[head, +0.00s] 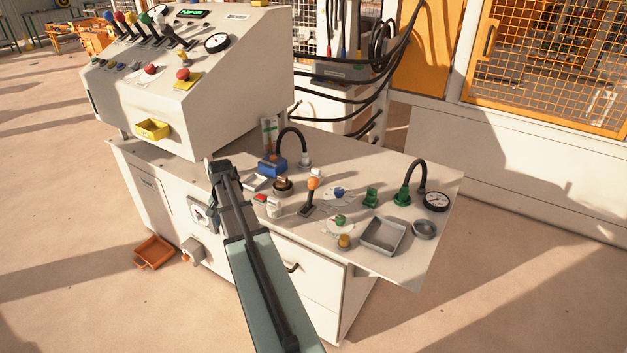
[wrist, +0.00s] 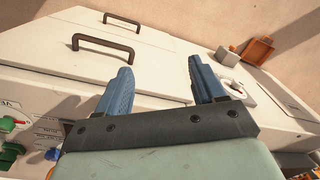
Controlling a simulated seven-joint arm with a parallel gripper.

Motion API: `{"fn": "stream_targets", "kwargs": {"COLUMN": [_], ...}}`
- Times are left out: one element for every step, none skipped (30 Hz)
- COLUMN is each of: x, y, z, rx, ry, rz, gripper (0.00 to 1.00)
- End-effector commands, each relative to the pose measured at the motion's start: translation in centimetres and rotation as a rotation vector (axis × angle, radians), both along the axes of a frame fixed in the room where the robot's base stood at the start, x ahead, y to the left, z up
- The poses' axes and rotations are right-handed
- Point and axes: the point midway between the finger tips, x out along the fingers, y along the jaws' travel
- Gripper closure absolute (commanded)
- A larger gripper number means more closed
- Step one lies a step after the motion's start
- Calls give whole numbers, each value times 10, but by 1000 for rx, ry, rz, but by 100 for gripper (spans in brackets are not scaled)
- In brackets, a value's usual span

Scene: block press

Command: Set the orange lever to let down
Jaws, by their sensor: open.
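The orange lever (head: 313,184) has an orange knob on a dark stem and stands on a dark base on the white bench top in the head view. It looks close to upright; its exact setting cannot be told. My gripper (head: 220,172) is in front of the bench's left front edge, to the left of the lever and apart from it. In the wrist view my gripper (wrist: 162,82) shows two blue fingers spread wide with nothing between them. The lever cannot be made out surely in the wrist view.
The sloped console (head: 215,100) rises behind left. Drawer handles (wrist: 108,46) jut from the front.

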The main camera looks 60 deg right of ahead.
Motion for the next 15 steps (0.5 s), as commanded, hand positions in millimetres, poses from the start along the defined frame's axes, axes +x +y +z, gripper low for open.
{"fn": "stream_targets", "kwargs": {"x": [-2,-5,-10,-14,-18,-24,-30,-35,-42,-49,-55,-64,-71,-79,-89], "y": [-27,-40,-57,-71,-83,-101,-114,-126,-143,-156,-168,-185,-197,-208,-223], "z": [11,18,26,32,39,47,54,61,70,77,84,93,100,107,117], "rx": [1,2,3,5,6,7,9,10,11,13,14,15,17,17,18], "ry": [-4,-6,-8,-9,-11,-13,-16,-17,-20,-21,-23,-25,-27,-29,-31], "rz": [-55,-86,-128,-159,-191,-232,-264,-295,-337,-368,-399,-441,-472,-502,-542], "gripper": [31,31,31,31,31,31,31,31,31,31,31,31,31,31,31]}}
